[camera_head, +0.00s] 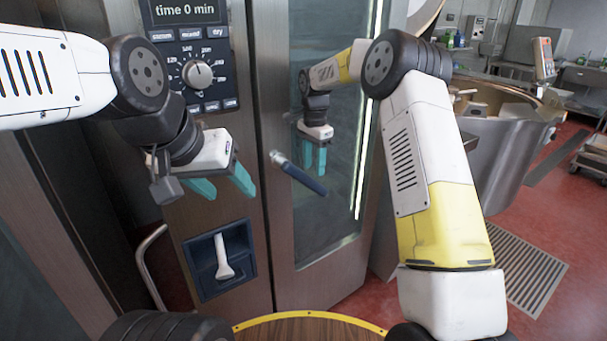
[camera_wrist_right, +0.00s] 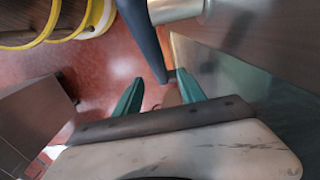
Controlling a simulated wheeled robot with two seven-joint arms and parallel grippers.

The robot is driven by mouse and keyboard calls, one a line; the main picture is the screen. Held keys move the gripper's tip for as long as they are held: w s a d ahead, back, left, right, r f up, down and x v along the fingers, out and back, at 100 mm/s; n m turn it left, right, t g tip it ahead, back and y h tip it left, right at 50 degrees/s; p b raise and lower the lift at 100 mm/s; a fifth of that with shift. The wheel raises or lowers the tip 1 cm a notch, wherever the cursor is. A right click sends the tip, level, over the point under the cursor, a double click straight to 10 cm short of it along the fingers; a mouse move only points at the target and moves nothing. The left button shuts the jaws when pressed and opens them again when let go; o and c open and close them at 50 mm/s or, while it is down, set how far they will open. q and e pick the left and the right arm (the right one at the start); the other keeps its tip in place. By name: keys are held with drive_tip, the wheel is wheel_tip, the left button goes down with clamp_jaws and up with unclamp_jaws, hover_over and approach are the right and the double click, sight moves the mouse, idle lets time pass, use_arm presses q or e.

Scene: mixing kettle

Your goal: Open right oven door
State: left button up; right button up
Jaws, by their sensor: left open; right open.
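The right oven door (camera_head: 290,240) has a steel frame and a tall glass pane, and it looks closed. Its handle (camera_head: 303,179) has a metal mount and a dark blue grip slanting down to the right. My right gripper (camera_head: 314,160) is open in front of the glass, just above the handle's grip. In the right wrist view, the grip (camera_wrist_right: 143,38) ends between the lines of my two open fingers (camera_wrist_right: 158,90); contact cannot be told. My left gripper (camera_head: 220,187) is open and empty, left of the handle, before the control panel.
The control panel (camera_head: 195,60) with a dial and display is at upper left. Below is a blue recess with a white handle (camera_head: 223,257). A curved metal bar (camera_head: 148,265) is at lower left. A large steel kettle (camera_head: 510,150) stands right; red floor (camera_head: 560,215) lies beside it.

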sight(314, 183)
wheel_tip(314, 183, down, 7)
drive_tip(key=shift+d+f, duration=0.1)
drive_tip(key=shift+s, duration=0.1)
drive_tip(key=shift+c, duration=0.5)
clamp_jaws()
idle(1.1)
